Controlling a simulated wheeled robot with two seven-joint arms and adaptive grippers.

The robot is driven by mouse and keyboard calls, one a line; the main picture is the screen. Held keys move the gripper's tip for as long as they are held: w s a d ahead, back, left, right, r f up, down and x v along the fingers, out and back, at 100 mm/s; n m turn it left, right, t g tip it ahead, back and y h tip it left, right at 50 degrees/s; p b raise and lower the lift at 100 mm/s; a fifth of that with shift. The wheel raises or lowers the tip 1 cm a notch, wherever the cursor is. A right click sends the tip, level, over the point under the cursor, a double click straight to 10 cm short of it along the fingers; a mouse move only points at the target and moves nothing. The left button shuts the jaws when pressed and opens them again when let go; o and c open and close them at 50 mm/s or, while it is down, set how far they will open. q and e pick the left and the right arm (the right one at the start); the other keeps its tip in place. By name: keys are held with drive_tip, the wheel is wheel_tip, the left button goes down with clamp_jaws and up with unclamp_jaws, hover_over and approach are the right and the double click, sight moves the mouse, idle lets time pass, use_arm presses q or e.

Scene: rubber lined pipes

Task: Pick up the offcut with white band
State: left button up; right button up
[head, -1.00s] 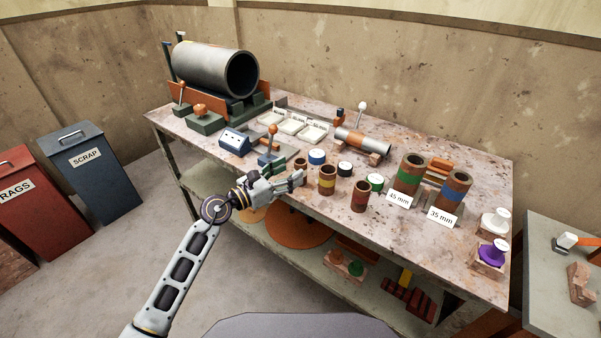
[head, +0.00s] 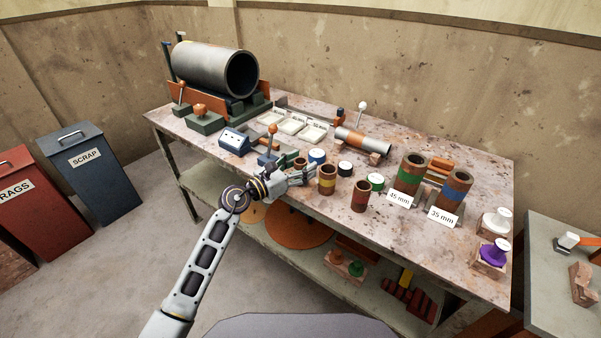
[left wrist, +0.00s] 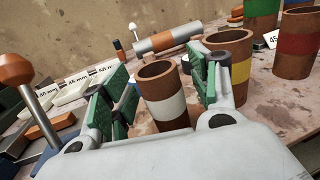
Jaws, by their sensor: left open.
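My left gripper (head: 306,176) is open, low over the bench. In the left wrist view its green-padded fingers (left wrist: 160,92) stand to the left and right of the white-banded offcut, with gaps visible. The right finger is close to the yellow-banded offcut (left wrist: 236,68); I cannot tell whether they touch. My right gripper is not in view.
The yellow-banded offcut (head: 327,182) and red-banded offcut (head: 361,196) stand right of my gripper. A lever with an orange knob (head: 272,130) rises at left. The bench front (head: 330,212) is clear.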

use_arm(q)
drive_tip(key=shift+c, duration=0.2)
use_arm(e)
drive_tip(key=shift+w+r, duration=0.1)
drive_tip(key=shift+w, duration=0.2)
use_arm(q)
drive_tip(key=c, duration=1.2)
drive_tip(key=shift+c, duration=0.4)
drive_tip(key=shift+r, duration=0.2)
use_arm(e)
drive_tip(key=shift+a, duration=0.1)
use_arm(q)
drive_tip(key=shift+r+p, duration=0.3)
drive_tip(key=shift+r, duration=0.3)
wheel_tip(320, 180, up, 5)
drive_tip(key=shift+r+p, duration=0.1)
drive_tip(key=shift+p, duration=0.75)
drive_tip(key=shift+r+p, duration=0.45)
drive_tip(key=shift+r, duration=1.25)
use_arm(e)
drive_tip(key=s+d+f, duration=0.3)
drive_tip(key=f, duration=0.5)
drive_tip(key=shift+d+t, duration=0.2)
drive_tip(key=shift+t, duration=0.1)
